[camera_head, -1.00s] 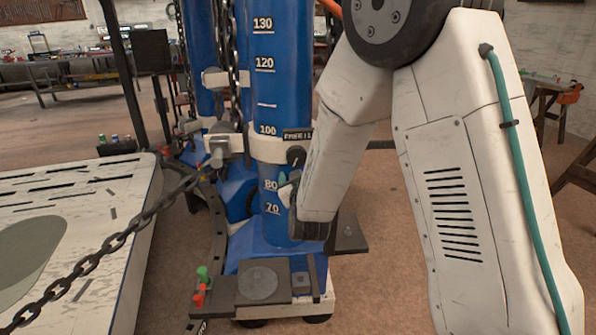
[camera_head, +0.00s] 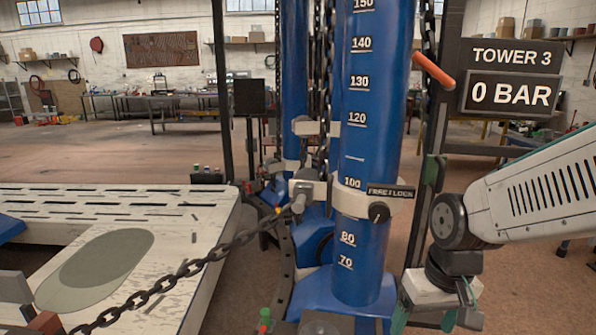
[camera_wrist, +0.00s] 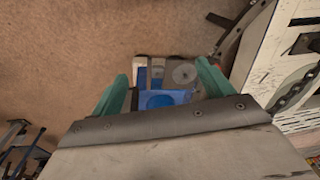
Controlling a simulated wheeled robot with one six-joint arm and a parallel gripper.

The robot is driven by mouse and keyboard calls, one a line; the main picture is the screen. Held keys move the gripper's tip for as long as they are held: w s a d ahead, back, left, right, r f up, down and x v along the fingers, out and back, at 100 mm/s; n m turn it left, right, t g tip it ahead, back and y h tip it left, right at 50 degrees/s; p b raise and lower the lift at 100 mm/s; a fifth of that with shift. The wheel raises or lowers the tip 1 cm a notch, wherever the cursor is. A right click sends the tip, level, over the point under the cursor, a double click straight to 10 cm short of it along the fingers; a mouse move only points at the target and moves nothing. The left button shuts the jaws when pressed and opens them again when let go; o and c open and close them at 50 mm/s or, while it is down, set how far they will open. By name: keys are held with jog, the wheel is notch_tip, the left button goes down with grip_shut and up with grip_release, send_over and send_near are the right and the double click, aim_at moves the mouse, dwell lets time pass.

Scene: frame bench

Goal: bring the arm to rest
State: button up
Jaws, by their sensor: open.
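My gripper (camera_head: 436,320) hangs at the lower right of the head view, beside the foot of the blue tower, pointing down. Its two green fingers are spread apart, and in the wrist view my gripper (camera_wrist: 162,88) shows nothing between them but the tower's base (camera_wrist: 180,97) and floor farther below. My forearm comes in from the right edge in the head view. The fingertips are partly cut off by the bottom of the head view.
The blue tower (camera_head: 370,90) with a scale and lock knob (camera_head: 379,213) stands left of my gripper. A display (camera_head: 510,95) reads "TOWER 3, 0 BAR". Brown floor (camera_wrist: 60,60) lies open left in the wrist view.

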jog(key=s+d+r+m+h, duration=0.1)
jog(key=s+d+r, duration=0.4)
jog(key=s+r, duration=0.5)
jog(key=shift+s+t, duration=0.4)
jog(key=shift+s, duration=0.65)
